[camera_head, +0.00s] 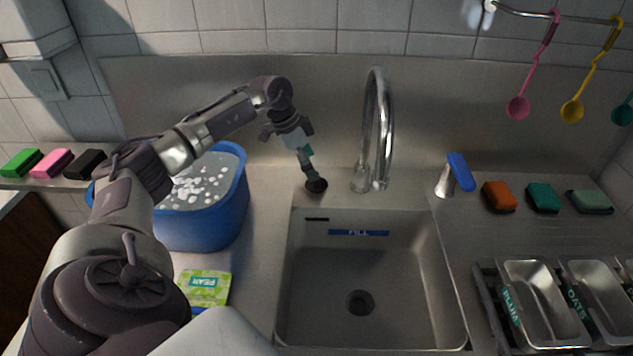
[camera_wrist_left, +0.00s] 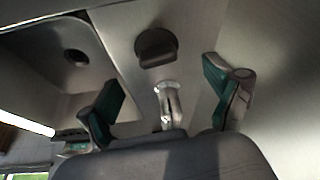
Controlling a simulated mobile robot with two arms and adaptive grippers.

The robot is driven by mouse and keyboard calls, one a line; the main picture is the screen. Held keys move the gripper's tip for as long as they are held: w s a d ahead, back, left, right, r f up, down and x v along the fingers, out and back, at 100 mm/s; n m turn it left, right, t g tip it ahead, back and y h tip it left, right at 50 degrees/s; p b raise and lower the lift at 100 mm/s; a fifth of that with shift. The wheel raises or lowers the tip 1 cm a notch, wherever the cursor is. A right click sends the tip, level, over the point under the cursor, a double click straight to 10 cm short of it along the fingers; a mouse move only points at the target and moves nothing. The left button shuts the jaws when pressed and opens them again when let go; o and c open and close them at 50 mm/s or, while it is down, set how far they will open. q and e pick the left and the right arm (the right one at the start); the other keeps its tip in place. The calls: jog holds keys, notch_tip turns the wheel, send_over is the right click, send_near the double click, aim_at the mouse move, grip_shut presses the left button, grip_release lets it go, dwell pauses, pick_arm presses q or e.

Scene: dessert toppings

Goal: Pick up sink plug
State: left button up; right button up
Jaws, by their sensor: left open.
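The sink plug (camera_head: 316,185) is a small dark round piece on the steel ledge behind the sink, left of the tap. In the left wrist view the plug (camera_wrist_left: 155,47) shows as a dark disc with a raised tab. My left gripper (camera_head: 306,165) reaches in from the left, pointing down just above the plug. In the left wrist view the teal-padded fingers (camera_wrist_left: 168,105) are wide apart with nothing held between them; the plug appears beyond the fingertips. I cannot tell the exact gap. My right gripper is not in view.
A chrome tap (camera_head: 378,130) stands close right of the plug. The empty sink (camera_head: 425,270) has an open drain (camera_head: 360,302). A blue tub (camera_head: 228,215) of foamy water is at left. Sponges and steel trays (camera_head: 540,305) sit at right. A backsplash (camera_head: 330,95) rises behind.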

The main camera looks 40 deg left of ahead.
aim_at(316, 182)
pick_arm(q)
jog(key=p+x, duration=0.1)
jog(key=x, duration=0.4)
jog(key=shift+s+f, duration=0.1)
jog(key=shift+f, duration=0.05)
jog(key=shift+c, duration=0.2)
jog(key=c, duration=1.1)
